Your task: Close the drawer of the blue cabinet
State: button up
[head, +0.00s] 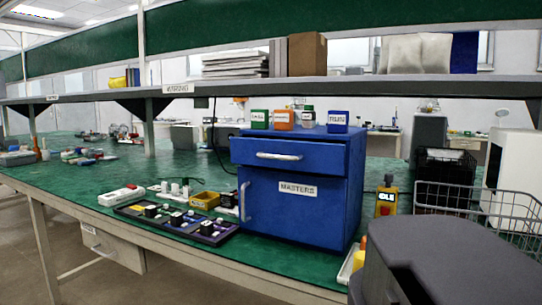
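The blue cabinet (353,190) stands on the green bench top, right of the middle in the head view. Its drawer (250,157) is at the top, with a pale bar handle (279,156) across the front. The drawer front looks slightly forward of the door below; how far it is out is hard to tell, and its inside is not visible. The door below (290,220) looks shut, with a "MASTERS" label and an upright handle (244,201) at its left. My gripper is not clearly visible; a dark grey part of my own body fills the bottom right corner.
Several small coloured boxes (283,119) stand on the cabinet. A dark tray of parts (178,224) lies left of it. A shelf (420,87) runs above.

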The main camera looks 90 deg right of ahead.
aim_at(314, 156)
jog(key=i+j+z, duration=0.1)
jog(key=i+z, duration=0.3)
jog(key=i+j+z, duration=0.25)
jog(key=i+z, duration=0.15)
jog(key=i+j+z, duration=0.75)
jog(key=k, duration=0.1)
